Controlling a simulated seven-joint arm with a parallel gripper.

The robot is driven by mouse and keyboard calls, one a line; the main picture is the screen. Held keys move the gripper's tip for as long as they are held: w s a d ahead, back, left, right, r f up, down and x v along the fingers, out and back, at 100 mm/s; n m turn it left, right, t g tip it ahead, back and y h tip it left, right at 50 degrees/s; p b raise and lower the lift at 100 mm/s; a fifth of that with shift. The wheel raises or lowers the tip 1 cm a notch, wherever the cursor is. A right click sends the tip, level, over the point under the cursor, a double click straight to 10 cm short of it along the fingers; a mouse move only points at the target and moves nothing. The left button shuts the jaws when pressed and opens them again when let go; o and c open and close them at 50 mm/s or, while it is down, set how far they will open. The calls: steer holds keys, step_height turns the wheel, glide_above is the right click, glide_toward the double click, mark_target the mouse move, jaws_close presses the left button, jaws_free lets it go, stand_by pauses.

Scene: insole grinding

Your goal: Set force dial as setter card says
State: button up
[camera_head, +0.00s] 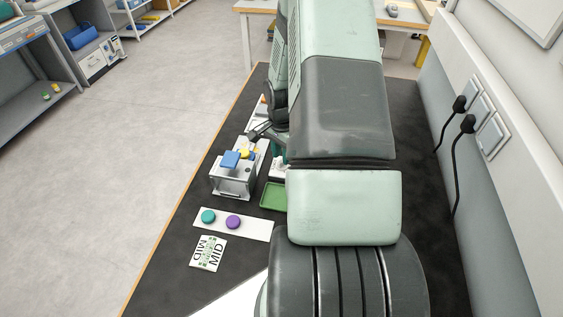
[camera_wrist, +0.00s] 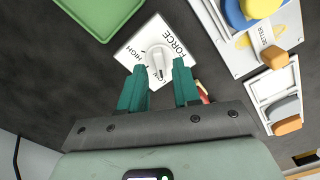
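The force dial (camera_wrist: 160,54) is a white knob on a white plate in the wrist view. The plate reads FORCE, HIGH and LOW; I cannot tell exactly where the knob points. My gripper (camera_wrist: 159,67) has two teal fingers, spread apart. The knob lies between and just beyond the fingertips; no grip on it shows. In the head view my arm hides most of the gripper and the dial.
A white strip (camera_head: 251,226) carries a teal disc (camera_head: 208,216) and a purple disc (camera_head: 233,222). A grey fixture (camera_head: 231,180) with a blue block (camera_head: 230,159) stands behind it. A green tray (camera_wrist: 90,8) is near the dial. A lettered white panel (camera_wrist: 245,62) lies right of the dial.

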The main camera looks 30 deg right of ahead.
steer(key=shift+f, duration=1.2)
steer(key=shift+r, duration=0.1)
steer(key=shift+c, duration=0.5)
jaws_close()
steer(key=m, duration=1)
steer(key=shift+m, duration=0.4)
steer(key=shift+c, duration=0.9)
jaws_free()
steer(key=shift+m, duration=0.3)
steer(key=shift+o, duration=1.4)
